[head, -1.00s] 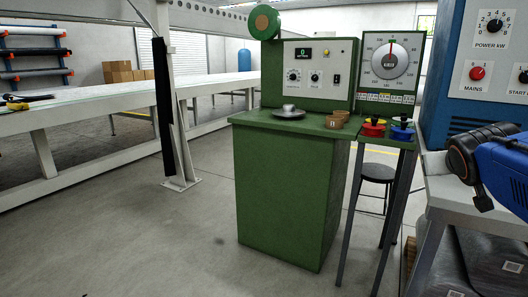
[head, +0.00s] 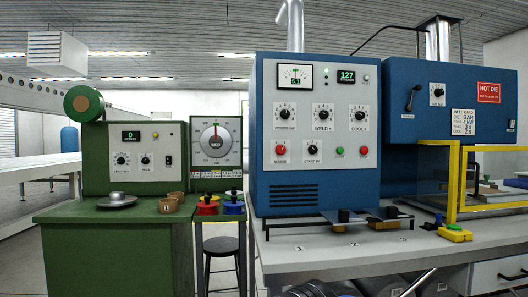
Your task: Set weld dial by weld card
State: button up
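The weld dial (head: 323,112) is a black knob with a ring of marks, labelled WELD s, on the grey front panel of the blue welder (head: 262,155). It sits between the POWER kW dial (head: 286,111) and the COOL s dial (head: 359,112). Its exact setting is too small to read. The weld card (head: 463,121) is a pale card on the blue press at the right. It seems to read DIE BAR, 4 kW, 2 s, 2 s; the small print is unclear. My gripper is out of view.
Red and green buttons (head: 340,149) and two lower knobs sit under the dials. A grey bench (head: 390,253) runs in front, with a yellow frame (head: 452,185) at right. A green machine (head: 105,250), with a stool (head: 221,248) beside it, stands left.

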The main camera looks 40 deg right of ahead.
aim_at(323, 114)
jog(key=z, duration=1.2)
